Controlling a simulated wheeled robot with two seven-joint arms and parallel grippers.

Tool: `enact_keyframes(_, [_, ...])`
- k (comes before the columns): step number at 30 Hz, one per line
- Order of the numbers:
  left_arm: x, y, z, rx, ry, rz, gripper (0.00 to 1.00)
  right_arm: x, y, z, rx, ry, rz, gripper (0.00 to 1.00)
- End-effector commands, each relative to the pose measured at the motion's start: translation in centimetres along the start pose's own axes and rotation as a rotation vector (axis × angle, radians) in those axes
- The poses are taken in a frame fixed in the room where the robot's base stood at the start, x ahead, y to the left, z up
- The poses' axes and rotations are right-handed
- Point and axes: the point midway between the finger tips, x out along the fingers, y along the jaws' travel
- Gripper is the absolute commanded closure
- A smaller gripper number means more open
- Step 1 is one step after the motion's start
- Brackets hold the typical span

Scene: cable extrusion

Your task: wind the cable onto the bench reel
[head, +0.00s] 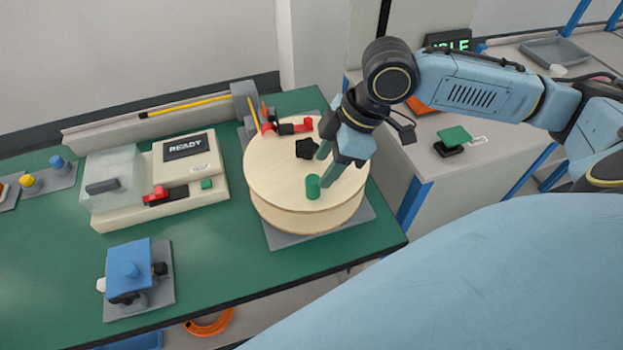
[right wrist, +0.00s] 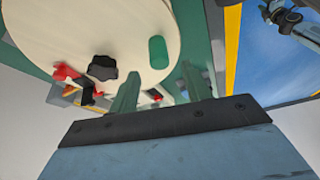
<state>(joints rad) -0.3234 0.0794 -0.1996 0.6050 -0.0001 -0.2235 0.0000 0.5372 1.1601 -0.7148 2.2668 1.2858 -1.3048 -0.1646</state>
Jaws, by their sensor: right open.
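The bench reel (head: 275,178) has a pale wooden round top and stands on a grey plate on the green bench. A green crank handle (head: 313,187) and a black star knob (head: 307,148) stand up from its top. In the right wrist view the reel (right wrist: 60,25) fills the upper left, with the green handle (right wrist: 157,52) beyond the fingertips. My right gripper (head: 324,168) is open and empty over the reel, its fingers close to the handle but not around it. The yellow-orange cable (head: 188,106) runs along a grey channel towards the reel. My left gripper is out of view.
A red clamp (head: 292,127) sits at the reel's far edge. A cream machine (head: 190,165) with a READY display stands left of the reel. A blue block fixture (head: 128,265) is at the front left. A side table (head: 440,185) stands right.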

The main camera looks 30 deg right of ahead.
Motion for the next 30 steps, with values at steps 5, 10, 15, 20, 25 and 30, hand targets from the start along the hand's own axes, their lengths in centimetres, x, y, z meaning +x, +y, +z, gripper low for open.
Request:
enact_keyframes(5, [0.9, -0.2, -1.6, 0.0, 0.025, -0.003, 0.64, 3.8, -0.1, 0.1, 0.002, 0.0, -0.003, 0.52])
enact_keyframes(10, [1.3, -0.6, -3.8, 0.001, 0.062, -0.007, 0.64, 5.9, 0.0, 0.0, 0.001, 0.001, 0.0, 0.52])
enact_keyframes(15, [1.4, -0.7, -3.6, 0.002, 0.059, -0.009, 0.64, 6.7, 0.0, 0.0, 0.001, 0.0, 0.001, 0.52])
enact_keyframes(20, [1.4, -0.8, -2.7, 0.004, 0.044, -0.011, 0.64, 6.8, 0.0, 0.0, 0.0, -0.001, 0.001, 0.52])
enact_keyframes(25, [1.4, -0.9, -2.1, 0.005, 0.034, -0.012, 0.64, 6.8, 0.0, 0.0, 0.0, -0.001, 0.001, 0.61])
enact_keyframes(30, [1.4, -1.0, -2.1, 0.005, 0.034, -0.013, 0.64, 6.7, 0.0, 0.0, 0.001, -0.001, 0.001, 0.83])
